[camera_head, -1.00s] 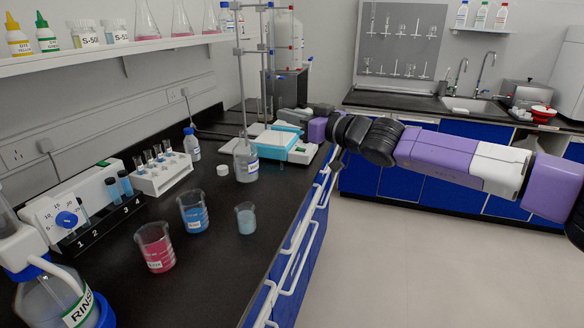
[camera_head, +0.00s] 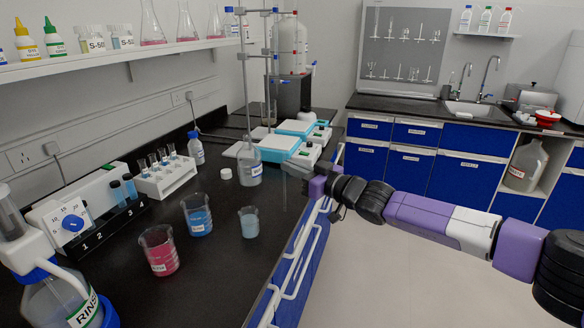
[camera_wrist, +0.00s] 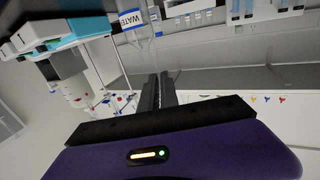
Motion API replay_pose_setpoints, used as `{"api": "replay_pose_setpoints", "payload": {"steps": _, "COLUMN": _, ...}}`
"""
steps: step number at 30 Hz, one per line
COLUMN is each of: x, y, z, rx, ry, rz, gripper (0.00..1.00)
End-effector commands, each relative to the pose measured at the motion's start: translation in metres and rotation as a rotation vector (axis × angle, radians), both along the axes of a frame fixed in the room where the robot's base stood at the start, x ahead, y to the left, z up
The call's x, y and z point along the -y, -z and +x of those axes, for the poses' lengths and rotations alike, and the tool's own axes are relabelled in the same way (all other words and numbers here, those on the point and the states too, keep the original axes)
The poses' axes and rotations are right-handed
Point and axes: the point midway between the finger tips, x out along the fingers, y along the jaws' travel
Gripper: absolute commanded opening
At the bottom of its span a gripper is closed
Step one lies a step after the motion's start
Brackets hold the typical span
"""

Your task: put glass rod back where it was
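My gripper (camera_head: 293,171) is over the right edge of the black bench, just right of the clear labelled vessel (camera_head: 249,169). In the wrist view its dark fingers (camera_wrist: 160,90) are close together. A faint thin upright line, which looks like the glass rod (camera_head: 285,194), hangs below the fingertips in the head view. It seems held between them, apart from the vessel. The small beaker (camera_head: 249,222) of pale liquid stands nearer on the bench. Beside it are a blue beaker (camera_head: 197,214) and a red beaker (camera_head: 158,250).
A metal stand (camera_head: 245,85) rises behind the labelled vessel, with blue-and-white instruments (camera_head: 278,146) beside it. A white tube rack (camera_head: 165,178) and a numbered black rack (camera_head: 110,228) stand left. White rails (camera_head: 300,245) run along the bench front.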

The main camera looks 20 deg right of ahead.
Motion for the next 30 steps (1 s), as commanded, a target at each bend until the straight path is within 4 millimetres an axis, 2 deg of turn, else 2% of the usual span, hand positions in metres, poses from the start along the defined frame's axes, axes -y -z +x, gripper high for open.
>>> {"api": "replay_pose_setpoints", "payload": {"steps": 8, "x": 0.000, "y": 0.004, "z": 0.000, "rx": 0.000, "ry": 0.000, "rz": 0.000, "gripper": 0.00}}
{"api": "replay_pose_setpoints", "payload": {"steps": 9, "x": 0.000, "y": 0.002, "z": 0.000, "rx": 0.000, "ry": 0.000, "rz": 0.000, "gripper": 0.11}}
{"api": "replay_pose_setpoints", "payload": {"steps": 12, "x": 0.000, "y": 0.002, "z": 0.000, "rx": 0.000, "ry": 0.000, "rz": 0.000, "gripper": 0.27}}
{"api": "replay_pose_setpoints", "payload": {"steps": 24, "x": 0.000, "y": -0.003, "z": 0.000, "rx": 0.000, "ry": 0.000, "rz": 0.000, "gripper": 0.27}}
{"api": "replay_pose_setpoints", "payload": {"steps": 30, "x": 0.016, "y": 0.000, "z": -0.023, "rx": -0.001, "ry": 0.002, "rz": 0.003, "gripper": 0.27}}
